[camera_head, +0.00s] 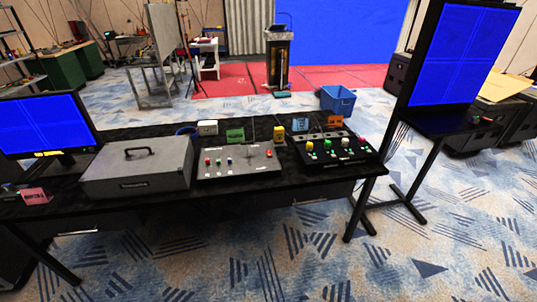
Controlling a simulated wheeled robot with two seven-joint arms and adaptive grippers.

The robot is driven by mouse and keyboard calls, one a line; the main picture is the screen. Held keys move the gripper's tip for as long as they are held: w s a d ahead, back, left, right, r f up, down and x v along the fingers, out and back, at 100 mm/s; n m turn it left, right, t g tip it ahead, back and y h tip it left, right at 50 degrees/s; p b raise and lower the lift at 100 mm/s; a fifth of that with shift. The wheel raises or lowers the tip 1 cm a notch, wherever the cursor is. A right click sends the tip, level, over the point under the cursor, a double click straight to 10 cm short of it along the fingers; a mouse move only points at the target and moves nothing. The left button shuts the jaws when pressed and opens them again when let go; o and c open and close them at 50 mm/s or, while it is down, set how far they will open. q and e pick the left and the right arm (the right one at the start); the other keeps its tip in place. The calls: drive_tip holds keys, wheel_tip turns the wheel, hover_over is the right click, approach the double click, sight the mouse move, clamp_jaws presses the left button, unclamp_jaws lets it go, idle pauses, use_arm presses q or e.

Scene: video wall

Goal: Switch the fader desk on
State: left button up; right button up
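A dark table holds two control panels and a closed grey case. The middle panel (239,171) has several small coloured knobs on its left part and a red-tipped control on its right. The right panel (324,158) has a row of larger green, yellow, white and red knobs. The grey case (138,167) has a black handle on top and a dark label on its front. No name on any of these is legible, so I cannot tell which is the fader desk, nor see whether a power switch is on. Neither of my grippers is in view.
The black table (290,178) spans the left and middle. Small coloured cards and boxes stand along its back. A monitor (44,124) is at left, and a large blue screen (462,55) on a stand at right. A blue bin (338,100) is behind. Carpet in front is clear.

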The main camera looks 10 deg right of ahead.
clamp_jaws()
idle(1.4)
